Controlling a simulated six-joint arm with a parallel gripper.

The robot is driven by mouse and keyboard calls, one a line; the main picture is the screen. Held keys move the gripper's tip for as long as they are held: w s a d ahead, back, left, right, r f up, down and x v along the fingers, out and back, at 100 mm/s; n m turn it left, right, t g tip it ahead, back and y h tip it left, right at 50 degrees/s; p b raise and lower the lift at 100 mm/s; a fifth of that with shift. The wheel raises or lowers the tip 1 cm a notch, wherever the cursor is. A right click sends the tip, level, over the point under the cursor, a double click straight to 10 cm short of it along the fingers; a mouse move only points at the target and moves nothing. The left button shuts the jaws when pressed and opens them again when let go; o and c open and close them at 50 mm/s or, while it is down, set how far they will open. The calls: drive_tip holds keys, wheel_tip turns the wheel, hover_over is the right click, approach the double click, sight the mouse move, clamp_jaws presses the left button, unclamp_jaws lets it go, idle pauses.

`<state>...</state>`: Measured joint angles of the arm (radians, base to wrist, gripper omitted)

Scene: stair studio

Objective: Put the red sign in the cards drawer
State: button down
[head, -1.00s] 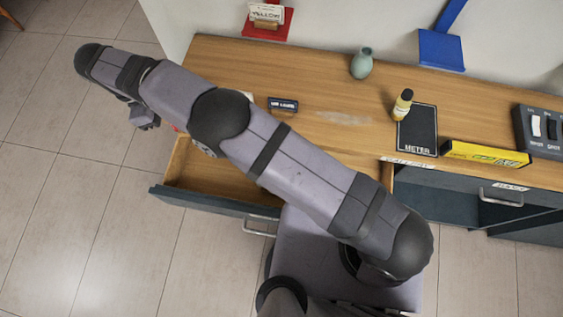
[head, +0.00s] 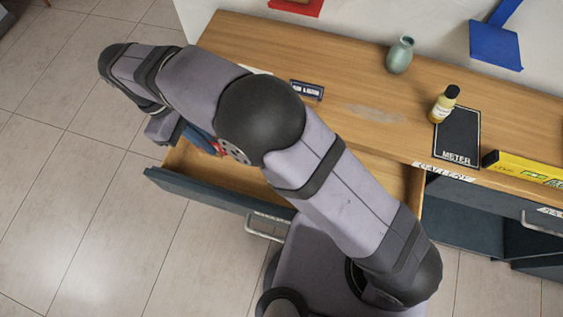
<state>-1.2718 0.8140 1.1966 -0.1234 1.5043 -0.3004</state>
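An open wooden drawer with a dark blue-grey front (head: 205,193) pulls out at the desk's left. Its front bears a small label that I cannot read, so I cannot tell whether it is the cards drawer. A small red patch (head: 217,148) shows beside my arm, over the drawer's back left part, next to a blue piece (head: 198,138). The red patch may be part of the red sign; my arm hides most of that area. My gripper (head: 166,127) hangs at the left, near the drawer's back left corner. Its fingertips are not clear, and I cannot see whether it holds anything.
On the wooden desk (head: 345,75) are a dark nameplate (head: 307,90), a green vase (head: 399,56), a yellow bottle (head: 443,105), a black METER mat (head: 458,136) and a yellow box (head: 530,172). Another compartment (head: 465,215) gapes at right.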

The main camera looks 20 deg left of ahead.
drive_tip(key=shift+f, duration=4.95)
drive_tip(key=shift+f, duration=0.2)
drive_tip(key=c, duration=2)
unclamp_jaws()
drive_tip(key=shift+r, duration=0.1)
drive_tip(key=v, duration=1.2)
drive_tip(key=shift+r, duration=0.1)
